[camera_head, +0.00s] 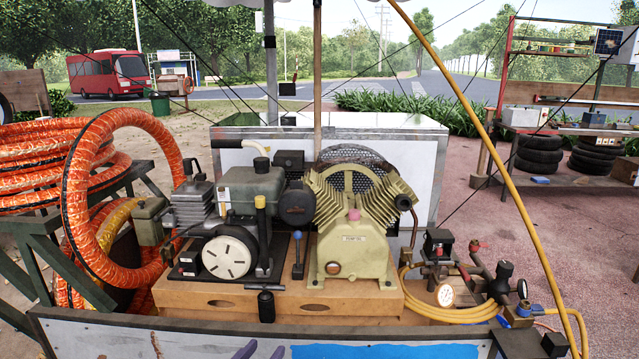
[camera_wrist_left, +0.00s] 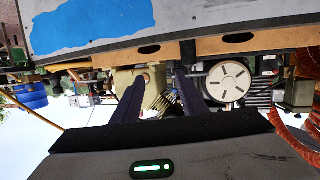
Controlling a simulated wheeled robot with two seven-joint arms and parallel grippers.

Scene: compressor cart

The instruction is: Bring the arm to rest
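The dark purplish fingertips of my left gripper (camera_head: 262,349) show at the bottom edge of the head view, in front of the cart's front panel (camera_head: 190,341). In the left wrist view, which looks upside down, the two fingers of my left gripper (camera_wrist_left: 162,76) stand apart with nothing between them. Behind the gap are parts of the compressor pump (camera_wrist_left: 158,90). The fingers appear clear of the machine. My right gripper is in neither view.
The cart carries an engine (camera_head: 247,195), a cream compressor pump (camera_head: 352,238) and a pressure gauge (camera_head: 445,295) on the right. Orange hose coils (camera_head: 112,262) crowd the left. A slanting yellow hose (camera_head: 485,135) crosses the right side. Tyres (camera_head: 540,153) stand under a bench behind.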

